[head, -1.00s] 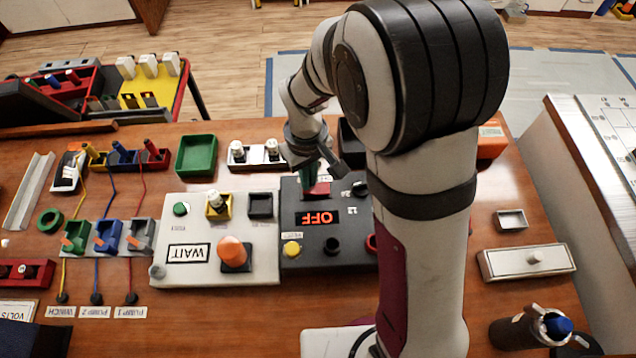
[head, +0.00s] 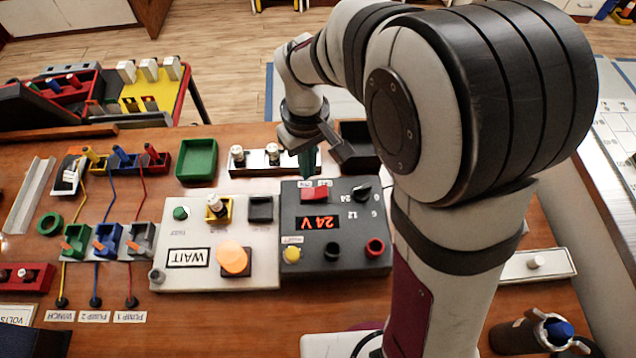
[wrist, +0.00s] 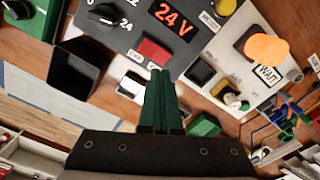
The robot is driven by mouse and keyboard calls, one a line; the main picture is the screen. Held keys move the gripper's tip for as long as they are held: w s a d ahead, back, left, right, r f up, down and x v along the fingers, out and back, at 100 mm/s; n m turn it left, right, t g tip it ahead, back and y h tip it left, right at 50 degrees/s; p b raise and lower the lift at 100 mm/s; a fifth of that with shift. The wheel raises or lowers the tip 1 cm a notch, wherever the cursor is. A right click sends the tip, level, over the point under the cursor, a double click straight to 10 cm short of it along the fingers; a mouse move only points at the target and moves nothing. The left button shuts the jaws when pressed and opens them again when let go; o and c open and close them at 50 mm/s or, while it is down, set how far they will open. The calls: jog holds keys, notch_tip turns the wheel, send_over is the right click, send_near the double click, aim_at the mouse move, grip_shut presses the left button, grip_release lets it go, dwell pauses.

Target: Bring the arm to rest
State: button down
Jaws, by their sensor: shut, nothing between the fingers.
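My gripper (head: 307,163) is shut and empty, its green fingertips together just beyond the far edge of the dark power box (head: 353,253). In the wrist view the closed fingers (wrist: 158,92) point toward the red rocker switch (wrist: 154,51), apart from it. The red rocker switch (head: 314,194) is in plain view on the box. The box's display (head: 318,223) is lit and reads 24 V. A black knob (head: 361,193) sits to the right of the switch.
A pale panel (head: 175,270) with a WAIT sign and an orange button (head: 233,259) stands to the left. A green tray (head: 197,158) and a white fuse holder (head: 262,162) lie behind. Breakers (head: 107,236) with cables are farther left.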

jog(key=shift+r, duration=0.35)
